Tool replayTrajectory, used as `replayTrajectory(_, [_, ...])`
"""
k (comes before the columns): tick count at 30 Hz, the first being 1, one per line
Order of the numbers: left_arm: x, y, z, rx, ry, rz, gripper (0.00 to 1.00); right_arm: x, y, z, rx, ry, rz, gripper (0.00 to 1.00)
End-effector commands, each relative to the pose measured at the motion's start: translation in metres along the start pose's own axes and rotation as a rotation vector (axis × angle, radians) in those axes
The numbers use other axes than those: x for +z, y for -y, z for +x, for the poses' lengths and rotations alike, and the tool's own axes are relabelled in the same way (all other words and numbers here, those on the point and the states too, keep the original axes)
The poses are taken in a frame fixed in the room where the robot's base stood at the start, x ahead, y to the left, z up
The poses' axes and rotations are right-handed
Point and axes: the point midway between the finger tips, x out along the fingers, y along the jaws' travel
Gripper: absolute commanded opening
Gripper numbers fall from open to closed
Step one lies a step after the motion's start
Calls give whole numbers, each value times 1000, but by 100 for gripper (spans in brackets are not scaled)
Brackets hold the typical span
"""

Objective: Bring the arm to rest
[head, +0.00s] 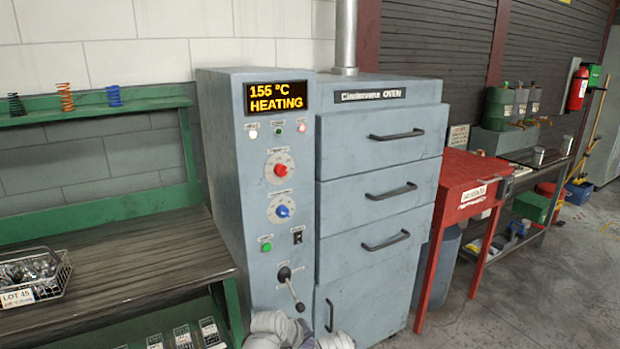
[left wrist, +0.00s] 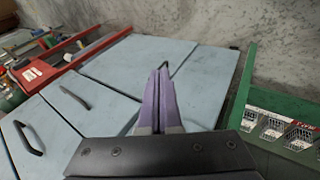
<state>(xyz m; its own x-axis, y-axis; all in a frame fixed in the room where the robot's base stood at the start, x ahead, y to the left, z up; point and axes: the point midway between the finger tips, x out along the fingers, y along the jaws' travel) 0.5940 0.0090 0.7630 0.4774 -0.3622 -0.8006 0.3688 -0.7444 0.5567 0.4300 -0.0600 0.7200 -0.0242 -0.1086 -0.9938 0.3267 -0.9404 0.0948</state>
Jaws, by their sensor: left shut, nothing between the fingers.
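My left arm (head: 300,338) shows at the bottom edge of the head view, in front of the oven's lower part; its fingers cannot be made out there. In the left wrist view my left gripper (left wrist: 161,75) has its two purple fingers together with nothing between them. The grey-blue oven (head: 375,215) stands in the middle of the head view, with its drawers closed. It also shows in the left wrist view (left wrist: 130,65), beyond the fingers. Its display (head: 276,97) reads 155 °C HEATING. My right gripper is in neither view.
A green-framed bench (head: 110,250) with a wire basket (head: 35,278) stands left of the oven. Springs stand on its upper shelf (head: 90,108). A black lever (head: 291,284) sticks out from the control panel. A red table (head: 465,180) stands right. Open floor (head: 540,300) lies at lower right.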

Motion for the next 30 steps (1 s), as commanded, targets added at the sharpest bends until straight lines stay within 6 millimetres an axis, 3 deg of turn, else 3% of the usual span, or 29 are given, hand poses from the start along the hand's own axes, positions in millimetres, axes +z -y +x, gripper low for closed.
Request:
replayTrajectory(1, [27,18,-3,-90,61,144,0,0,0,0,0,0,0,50])
replayTrajectory(3, [52,41,-9,-203,142,320,0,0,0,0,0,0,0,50])
replayTrajectory(9, [97,97,-40,-453,366,696,0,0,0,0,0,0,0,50])
replayTrajectory(13, [115,125,-69,-584,515,879,0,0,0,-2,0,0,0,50])
replayTrajectory(15, [106,108,-85,-573,502,863,0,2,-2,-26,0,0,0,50])
replayTrajectory(20, [98,90,-110,-571,500,860,0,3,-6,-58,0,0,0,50])
replayTrajectory(30, [80,43,-177,-569,498,857,0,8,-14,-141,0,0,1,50])
